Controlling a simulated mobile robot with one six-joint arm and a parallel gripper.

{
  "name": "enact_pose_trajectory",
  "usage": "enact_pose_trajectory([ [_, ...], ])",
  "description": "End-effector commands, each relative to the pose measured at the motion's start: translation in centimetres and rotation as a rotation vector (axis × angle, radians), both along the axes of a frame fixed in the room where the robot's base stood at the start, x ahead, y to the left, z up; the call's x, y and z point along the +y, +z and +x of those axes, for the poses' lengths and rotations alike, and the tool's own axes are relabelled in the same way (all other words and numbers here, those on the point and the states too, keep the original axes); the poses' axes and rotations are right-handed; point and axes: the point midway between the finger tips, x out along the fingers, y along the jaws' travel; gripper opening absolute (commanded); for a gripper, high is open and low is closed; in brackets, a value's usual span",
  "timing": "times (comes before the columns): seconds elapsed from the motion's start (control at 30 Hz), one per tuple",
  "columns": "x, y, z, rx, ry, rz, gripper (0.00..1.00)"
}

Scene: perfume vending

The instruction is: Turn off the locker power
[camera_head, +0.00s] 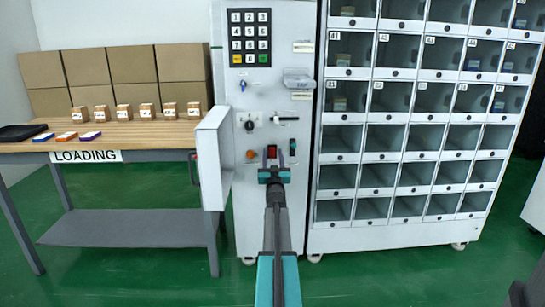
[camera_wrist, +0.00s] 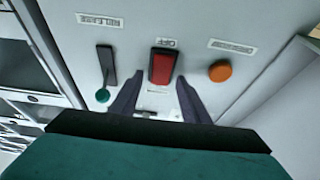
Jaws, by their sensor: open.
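The red rocker switch (camera_head: 272,152) sits in a dark frame on the white locker's control panel (camera_head: 270,103). In the wrist view the red switch (camera_wrist: 163,66) is near the middle, with an upside-down OFF label (camera_wrist: 167,42) just above it. My gripper (camera_head: 273,164) is in front of the panel at the switch. In the wrist view my gripper (camera_wrist: 158,94) has its two dark fingers apart, tips to either side of the switch's lower end. Nothing is held between them. Whether the tips touch the panel cannot be told.
An orange button (camera_wrist: 221,70) and a dark lever with a green end (camera_wrist: 106,68) flank the switch. An open panel door (camera_head: 211,165) stands out at left. A keypad (camera_head: 250,38) is above; compartments (camera_head: 340,177) are right. A loading table (camera_head: 120,133) is left.

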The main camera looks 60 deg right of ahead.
Motion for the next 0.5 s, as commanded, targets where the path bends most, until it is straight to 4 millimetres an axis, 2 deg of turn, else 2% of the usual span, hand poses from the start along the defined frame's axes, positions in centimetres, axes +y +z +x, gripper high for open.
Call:
enact_pose_trajectory([
  [0.27, 0.5, -0.2, -0.3, 0.001, 0.000, 0.001, 0.42],
  [0.5, 2.0, -0.8, -1.4, 0.001, 0.000, 0.002, 0.42],
])
